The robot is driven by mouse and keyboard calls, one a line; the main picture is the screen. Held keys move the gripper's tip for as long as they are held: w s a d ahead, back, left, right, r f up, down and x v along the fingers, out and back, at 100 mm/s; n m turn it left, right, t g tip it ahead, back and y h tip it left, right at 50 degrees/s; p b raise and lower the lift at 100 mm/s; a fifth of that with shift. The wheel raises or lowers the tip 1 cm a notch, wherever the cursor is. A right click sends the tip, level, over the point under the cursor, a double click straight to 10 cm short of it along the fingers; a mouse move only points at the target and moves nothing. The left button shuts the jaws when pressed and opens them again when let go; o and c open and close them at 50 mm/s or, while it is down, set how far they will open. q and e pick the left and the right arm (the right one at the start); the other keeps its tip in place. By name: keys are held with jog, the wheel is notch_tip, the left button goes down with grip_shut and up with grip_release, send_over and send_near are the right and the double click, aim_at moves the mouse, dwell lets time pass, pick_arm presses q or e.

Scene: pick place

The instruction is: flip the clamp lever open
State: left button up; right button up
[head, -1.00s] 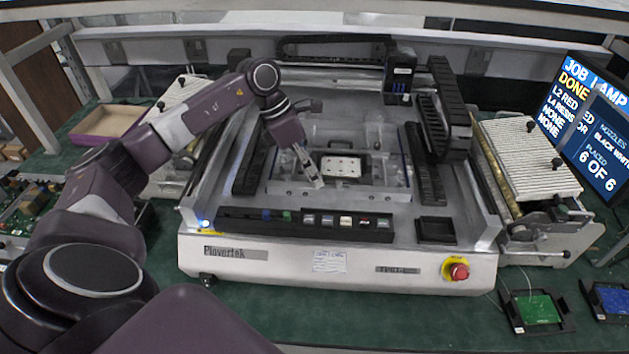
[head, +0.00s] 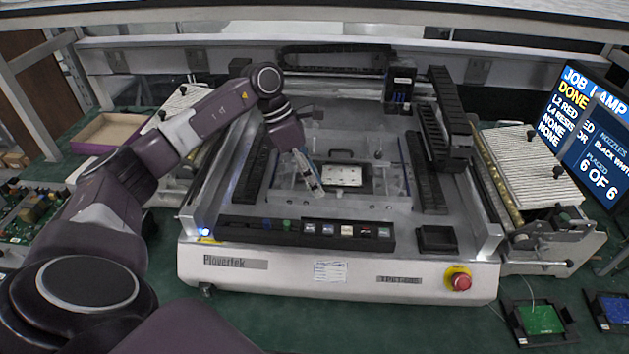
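The machine (head: 225,262), a grey pick-and-place unit, fills the middle of the head view. A pale board (head: 341,176) with dark dots sits in a dark frame at the centre of its bed. I cannot make out the clamp lever clearly; it is too small or hidden near my fingers. My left gripper (head: 315,189) reaches down from the upper left, its fingertips low beside the left edge of the board. The fingers look close together, but I cannot tell whether they are shut or touch anything. My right gripper is out of view.
A black strip of small coloured parts (head: 300,230) lies along the machine's front. A red stop button (head: 460,281) is at front right. A black gantry (head: 440,110) stands to the right. Feeders (head: 530,165) flank the machine. A screen (head: 590,125) reads "DONE" and "6 OF 6".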

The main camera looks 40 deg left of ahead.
pick_arm(q)
jog(key=v, duration=1.2)
dwell(0.5)
